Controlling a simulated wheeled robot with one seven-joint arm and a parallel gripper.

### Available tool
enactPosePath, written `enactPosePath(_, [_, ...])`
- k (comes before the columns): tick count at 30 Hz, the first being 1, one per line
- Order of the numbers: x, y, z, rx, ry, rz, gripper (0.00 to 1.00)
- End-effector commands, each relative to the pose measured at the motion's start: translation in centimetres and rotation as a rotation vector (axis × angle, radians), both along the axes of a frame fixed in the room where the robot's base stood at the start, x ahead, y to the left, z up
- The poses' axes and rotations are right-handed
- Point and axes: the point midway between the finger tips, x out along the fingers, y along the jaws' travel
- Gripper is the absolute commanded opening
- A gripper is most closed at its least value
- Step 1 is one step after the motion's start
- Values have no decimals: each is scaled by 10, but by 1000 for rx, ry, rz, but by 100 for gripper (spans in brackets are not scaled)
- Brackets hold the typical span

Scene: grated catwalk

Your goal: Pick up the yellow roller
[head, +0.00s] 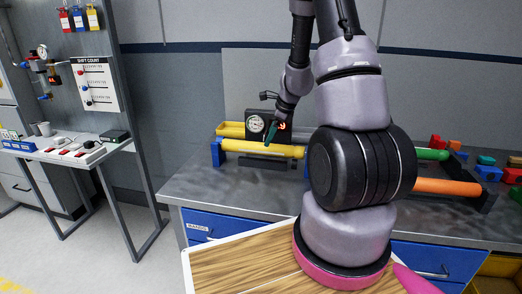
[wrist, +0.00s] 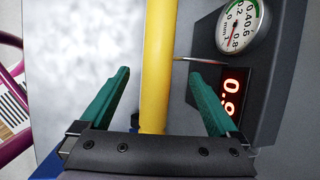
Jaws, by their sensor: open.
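The yellow roller (head: 245,147) lies lengthwise on a support with a blue end block (head: 217,152), on the grey workbench. My gripper (head: 269,134) is over its right-hand part in the head view. In the wrist view, the yellow roller (wrist: 155,95) runs up the picture between the two green fingers of my gripper (wrist: 158,75). The fingers are spread, with a gap on each side of the roller. My gripper's body hides the near part of the roller, and my arm hides the bench to the right.
A dark gauge box (head: 281,120) with a dial and red display stands close behind the roller; a thin probe reaches toward the roller in the wrist view. A green roller (head: 432,154), an orange roller (head: 446,187) and coloured blocks (head: 489,172) lie at right. Bare bench (head: 215,185) shows in front.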

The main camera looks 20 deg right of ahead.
Motion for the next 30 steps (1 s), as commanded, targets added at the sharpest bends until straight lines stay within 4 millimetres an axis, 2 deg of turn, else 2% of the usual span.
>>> enactPosePath(8, [8,7,-23,1,2,0,96])
enactPosePath(15, [19,17,-54,0,2,1,96])
enactPosePath(25, [22,19,-60,0,-1,1,96])
enactPosePath(29, [22,19,-60,0,-1,1,47])
enactPosePath(30, [22,19,-60,0,-1,1,31])
